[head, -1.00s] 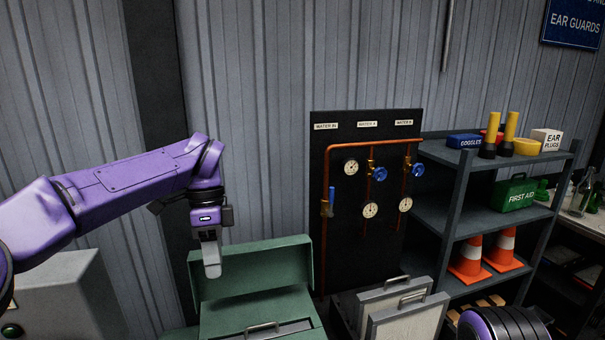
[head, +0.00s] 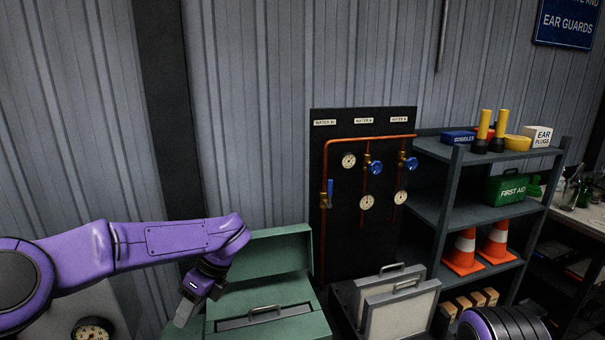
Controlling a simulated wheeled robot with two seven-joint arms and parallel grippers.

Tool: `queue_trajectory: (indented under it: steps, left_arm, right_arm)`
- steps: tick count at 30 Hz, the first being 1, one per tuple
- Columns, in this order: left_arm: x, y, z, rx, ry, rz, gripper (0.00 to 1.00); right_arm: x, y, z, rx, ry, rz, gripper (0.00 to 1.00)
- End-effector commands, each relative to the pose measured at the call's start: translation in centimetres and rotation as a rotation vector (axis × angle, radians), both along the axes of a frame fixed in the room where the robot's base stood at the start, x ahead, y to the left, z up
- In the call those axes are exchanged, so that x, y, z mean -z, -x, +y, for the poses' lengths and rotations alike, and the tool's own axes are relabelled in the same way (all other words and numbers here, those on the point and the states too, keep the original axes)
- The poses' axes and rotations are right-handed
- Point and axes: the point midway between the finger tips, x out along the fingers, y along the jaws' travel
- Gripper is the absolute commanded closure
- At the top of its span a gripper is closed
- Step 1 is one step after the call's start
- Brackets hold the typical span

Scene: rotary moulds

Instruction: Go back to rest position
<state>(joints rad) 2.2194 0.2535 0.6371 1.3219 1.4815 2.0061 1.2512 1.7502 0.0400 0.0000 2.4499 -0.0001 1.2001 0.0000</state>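My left arm comes in from the left in purple. My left gripper (head: 187,308) points down and to the left, in front of the left side of an open green toolbox (head: 285,327). Its fingers look close together, but the angle hides whether there is a gap between them. I see nothing clearly held in it. My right arm shows only as a purple and black rounded part at the bottom right. The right gripper is outside the view.
A black panel (head: 341,250) with copper pipes, gauges and blue valves stands against the wall. Grey cases (head: 401,318) stand right of the toolbox. A dark shelf (head: 478,214) holds cones and a first aid box. A gauge (head: 92,330) shows at lower left.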

Motion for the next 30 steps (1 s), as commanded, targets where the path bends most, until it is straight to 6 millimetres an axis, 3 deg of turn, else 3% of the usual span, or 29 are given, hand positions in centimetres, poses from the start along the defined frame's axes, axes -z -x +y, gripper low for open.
queue_trajectory:
  steps: [5, 8, 9, 12, 15, 17, 18, 23, 24, 25, 30]
  left_arm:
    - [8.6, 1.9, 4.8, 0.563, -0.274, 0.266, 0.64]
    - [15.8, 4.7, 7.6, 1.165, -0.448, 0.632, 0.64]
    - [18.7, 6.5, 8.2, 1.434, -0.490, 0.809, 0.64]
    - [24.5, 12.1, 8.1, 2.016, -0.511, 1.184, 0.64]
    - [28.2, 18.6, 7.6, 2.471, -0.457, 1.446, 0.64]
    - [29.5, 22.3, 7.3, 2.697, -0.410, 1.553, 0.64]
    - [30.1, 24.7, 7.1, -2.599, 0.344, -1.473, 0.64]
    - [30.9, 33.5, 6.5, -2.263, 0.148, -1.170, 0.64]
    - [33.3, 33.5, 6.4, -2.250, 0.151, -1.157, 0.64]
    - [34.6, 33.3, 6.4, -2.256, 0.157, -1.162, 0.64]
    - [37.6, 33.1, 6.4, -2.262, 0.160, -1.167, 0.64]
  right_arm:
    - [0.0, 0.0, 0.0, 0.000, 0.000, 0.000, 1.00]
    - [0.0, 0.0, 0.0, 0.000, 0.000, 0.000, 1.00]
    - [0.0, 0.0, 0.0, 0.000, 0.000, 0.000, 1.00]
    - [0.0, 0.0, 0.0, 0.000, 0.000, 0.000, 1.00]
    - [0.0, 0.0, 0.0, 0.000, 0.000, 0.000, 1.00]
    - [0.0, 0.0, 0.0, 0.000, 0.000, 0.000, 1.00]
    - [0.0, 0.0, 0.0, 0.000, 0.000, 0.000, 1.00]
    - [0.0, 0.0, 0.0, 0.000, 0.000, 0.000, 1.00]
    - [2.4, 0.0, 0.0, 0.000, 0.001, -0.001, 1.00]
    - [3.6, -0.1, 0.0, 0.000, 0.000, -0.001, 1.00]
    - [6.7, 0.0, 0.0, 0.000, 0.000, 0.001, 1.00]
